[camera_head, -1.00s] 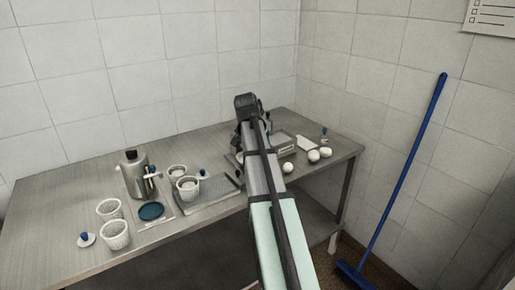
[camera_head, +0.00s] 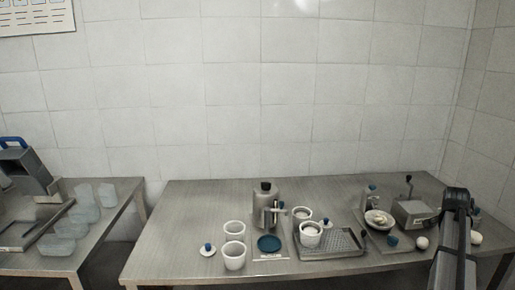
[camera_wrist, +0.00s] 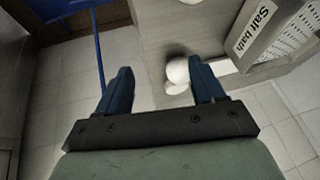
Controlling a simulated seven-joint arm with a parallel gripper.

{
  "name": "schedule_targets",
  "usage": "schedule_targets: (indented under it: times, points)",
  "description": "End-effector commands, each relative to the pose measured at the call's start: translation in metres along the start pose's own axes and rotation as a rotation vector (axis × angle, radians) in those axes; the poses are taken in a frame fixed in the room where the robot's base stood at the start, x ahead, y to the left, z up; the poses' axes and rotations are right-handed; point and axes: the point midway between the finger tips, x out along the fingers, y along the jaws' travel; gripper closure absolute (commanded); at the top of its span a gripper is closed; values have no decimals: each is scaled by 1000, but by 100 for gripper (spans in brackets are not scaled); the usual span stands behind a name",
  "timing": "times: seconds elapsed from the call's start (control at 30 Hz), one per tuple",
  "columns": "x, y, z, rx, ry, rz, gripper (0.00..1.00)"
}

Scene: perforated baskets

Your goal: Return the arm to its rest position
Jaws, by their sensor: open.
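My gripper (camera_wrist: 160,70) is open and empty in the wrist view, its two dark blue fingers spread apart. White balls (camera_wrist: 178,72) show between the fingers, close to the right one; they lie below on the table's edge, and I see no contact. In the head view my arm (camera_head: 456,200) reaches in from the lower right over the right end of the table. The fingers cannot be made out there.
The metal table (camera_head: 190,195) holds a steel pot (camera_head: 265,205), white cups (camera_head: 234,258), a perforated tray (camera_head: 340,242) and a metal box (camera_head: 412,212). A second table (camera_head: 125,215) stands left.

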Motion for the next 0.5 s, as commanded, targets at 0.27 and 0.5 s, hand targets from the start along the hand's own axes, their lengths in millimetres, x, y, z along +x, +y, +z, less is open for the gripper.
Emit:
schedule_targets:
  times: [0.27,0.5]
  points:
    - [74,76,-65,210,49,-1,32]
    - [130,116,-61,276,43,4,32]
